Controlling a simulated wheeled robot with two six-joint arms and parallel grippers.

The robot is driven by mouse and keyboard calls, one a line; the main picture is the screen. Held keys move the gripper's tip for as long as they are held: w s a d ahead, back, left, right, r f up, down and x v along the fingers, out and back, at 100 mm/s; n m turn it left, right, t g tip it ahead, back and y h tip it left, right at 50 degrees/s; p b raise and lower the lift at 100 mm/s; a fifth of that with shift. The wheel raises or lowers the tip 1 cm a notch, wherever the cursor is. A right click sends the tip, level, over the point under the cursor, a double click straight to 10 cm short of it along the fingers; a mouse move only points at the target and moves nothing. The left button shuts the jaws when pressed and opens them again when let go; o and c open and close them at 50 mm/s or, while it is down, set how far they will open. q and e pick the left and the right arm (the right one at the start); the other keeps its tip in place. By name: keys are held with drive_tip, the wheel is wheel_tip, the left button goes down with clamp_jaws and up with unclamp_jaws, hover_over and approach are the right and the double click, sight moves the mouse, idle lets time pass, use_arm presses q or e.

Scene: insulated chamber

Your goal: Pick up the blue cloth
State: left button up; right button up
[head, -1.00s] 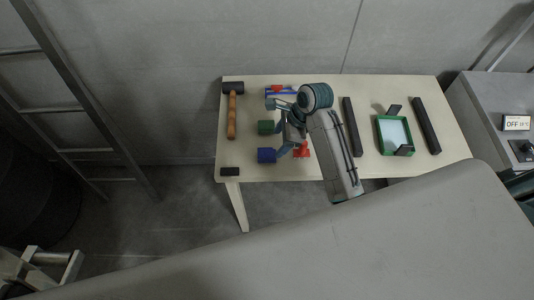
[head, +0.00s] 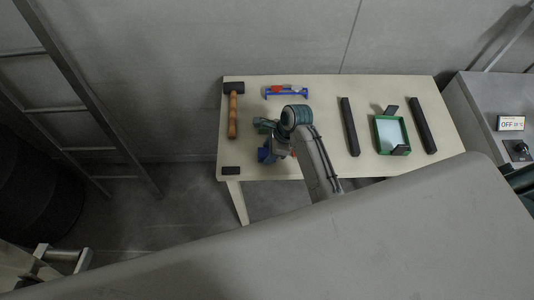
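A small blue piece (head: 263,156), which looks like the folded blue cloth, lies at the front left of the pale table. It is partly hidden by my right gripper (head: 271,151). The gripper is pointed down over it, with its wrist just behind and to the right. I cannot tell whether the fingers touch the blue piece or how far apart they are. A green piece (head: 263,123) shows just behind, and a bit of red (head: 292,153) shows beside the wrist. My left gripper cannot be made out.
The table (head: 200,150) holds a mallet (head: 232,112), a small black block (head: 230,171), a blue rack with red (head: 287,93), dark bars (head: 349,127) (head: 423,125) and a green-framed tray (head: 379,133). A grey control unit (head: 475,105) stands right. A ladder (head: 75,90) leans at left.

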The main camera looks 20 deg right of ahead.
sight(264, 153)
drive_tip(key=c, duration=0.7)
drive_tip(key=shift+r, duration=0.15)
drive_tip(key=shift+r+b, duration=0.5)
wheel_tip(264, 153, up, 2)
drive_tip(key=shift+s+d+r+b, duration=0.1)
drive_tip(key=shift+s+b, duration=0.05)
drive_tip(key=shift+b, duration=0.5)
drive_tip(key=s+d+b, duration=0.2)
drive_tip(key=s, duration=0.5)
drive_tip(key=s+d+r+b, duration=0.1)
drive_tip(key=s+d+b, duration=0.1)
drive_tip(key=s, duration=0.6)
drive_tip(key=shift+d+r, duration=0.3)
drive_tip(key=shift+d, duration=0.3)
drive_tip(key=shift+w, duration=0.1)
drive_tip(key=shift+o, duration=1.4)
drive_tip(key=shift+f, duration=0.1)
drive_tip(key=shift+c, duration=0.5)
